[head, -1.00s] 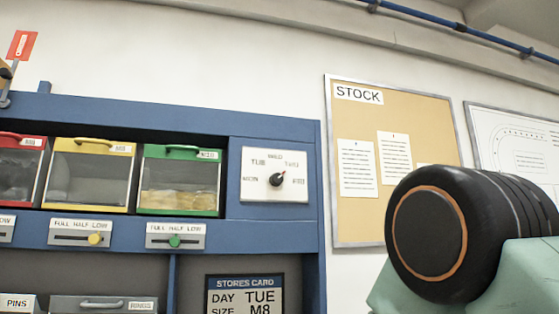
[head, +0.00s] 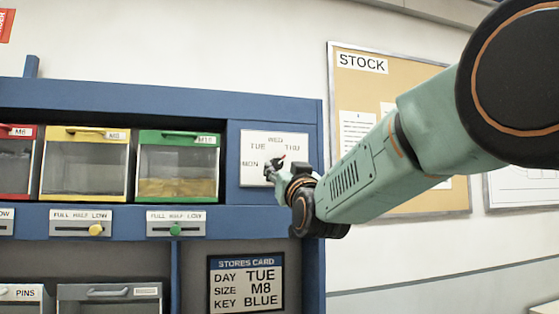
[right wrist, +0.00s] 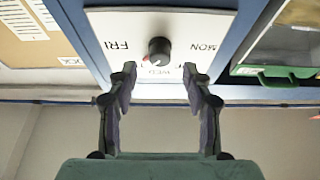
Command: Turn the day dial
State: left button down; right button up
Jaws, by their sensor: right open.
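The day dial's white plate (head: 250,139) is at the right end of the blue cabinet, with day names around a dark knob (right wrist: 159,48). The knob has a red pointer mark (right wrist: 146,58). In the right wrist view the plate (right wrist: 110,22) appears upside down, and the mark points between FRI and WED; THU is hidden by a finger. My right gripper (right wrist: 160,74) is open, its fingertips either side of the knob's line and just short of it. In the head view the right gripper (head: 273,170) covers the dial's lower right. My left gripper is not in view.
The stores card (head: 246,285) below reads DAY TUE, SIZE M8, KEY BLUE. The green-framed bin (head: 178,137) stands left of the dial, with yellow and red ones beyond. The cabinet's blue frame (head: 312,110) edges the dial. A stock board (head: 440,200) hangs at right.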

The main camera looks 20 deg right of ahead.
aim_at(278, 162)
jog(key=p+x, duration=0.1)
jog(key=x, duration=0.2)
jog(key=shift+w+r, duration=0.15)
jog(key=shift+r, duration=0.15)
jog(key=shift+w, duration=0.3)
jog(key=shift+f, duration=0.1)
jog(key=shift+s, duration=0.15)
jog(key=c, duration=0.6)
grip_shut()
